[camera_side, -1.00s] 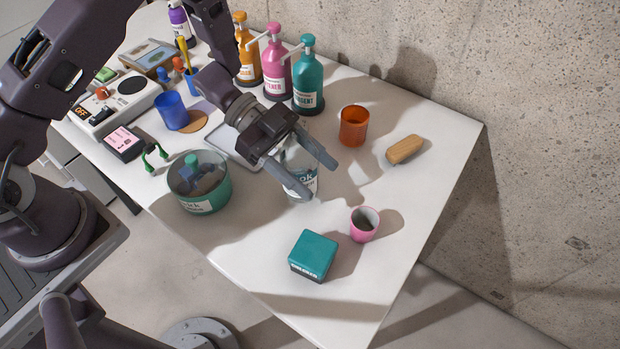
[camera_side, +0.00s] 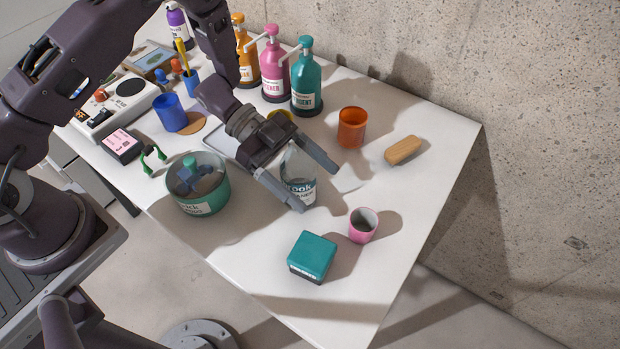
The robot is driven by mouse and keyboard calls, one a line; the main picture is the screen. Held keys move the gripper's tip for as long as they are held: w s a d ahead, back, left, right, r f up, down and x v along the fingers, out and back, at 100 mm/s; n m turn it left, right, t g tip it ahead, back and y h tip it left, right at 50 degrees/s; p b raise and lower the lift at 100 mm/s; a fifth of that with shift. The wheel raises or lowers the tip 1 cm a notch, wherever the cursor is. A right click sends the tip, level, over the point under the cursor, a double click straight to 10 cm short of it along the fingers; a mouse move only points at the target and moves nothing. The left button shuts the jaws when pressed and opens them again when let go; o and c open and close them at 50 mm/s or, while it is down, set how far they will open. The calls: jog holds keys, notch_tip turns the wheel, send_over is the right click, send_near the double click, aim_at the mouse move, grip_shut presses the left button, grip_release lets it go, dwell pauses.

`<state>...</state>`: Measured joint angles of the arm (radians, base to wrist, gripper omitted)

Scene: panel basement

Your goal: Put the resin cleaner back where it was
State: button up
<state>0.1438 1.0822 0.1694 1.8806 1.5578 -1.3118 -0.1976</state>
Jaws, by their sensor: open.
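A clear bottle (camera_side: 299,172) with a white and dark label, partly readable as "ook", stands on the white table. It may be the resin cleaner, but its name is not readable. My gripper (camera_side: 319,189) is open, with one finger on each side of the bottle in the picture. I cannot tell whether either finger touches it. The wrist hides part of the bottle's surroundings, and a yellow round thing (camera_side: 284,117) shows just behind the wrist.
A teal pot (camera_side: 204,199) stands left of the bottle. A teal box (camera_side: 312,256) and pink cup (camera_side: 363,226) are in front. An orange cup (camera_side: 352,128), a wooden brush-like block (camera_side: 403,150) and pump bottles (camera_side: 306,82) stand behind. The table's right part is mostly clear.

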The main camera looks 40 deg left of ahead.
jog(key=v, duration=1.2)
jog(key=w+r+n+t+y, duration=0.2)
jog(key=w+r+t+y, duration=0.1)
jog(key=w+r+t, duration=0.4)
jog(key=w+a+r+n+t+y, duration=0.55)
jog(key=a+r+y, duration=0.2)
jog(key=r, duration=0.25)
jog(key=s+a+r+n+g+y, duration=0.1)
jog(key=s+a+r+n+y, duration=0.25)
jog(key=s, duration=0.25)
jog(key=s+a+r+n+g+y, duration=0.1)
jog(key=s+a+r+n+y, duration=0.1)
jog(key=s+n, duration=0.35)
jog(key=s+d+f+g+h, duration=0.1)
jog(key=s+d+g, duration=0.1)
jog(key=s, duration=0.8)
jog(key=s+d+f+n+g+h, duration=0.1)
jog(key=s+d+f+g, duration=0.1)
jog(key=s, duration=0.8)
jog(key=shift+d+f+g+h, duration=0.3)
jog(key=shift+d+g, duration=0.15)
jog(key=shift+d, duration=0.7)
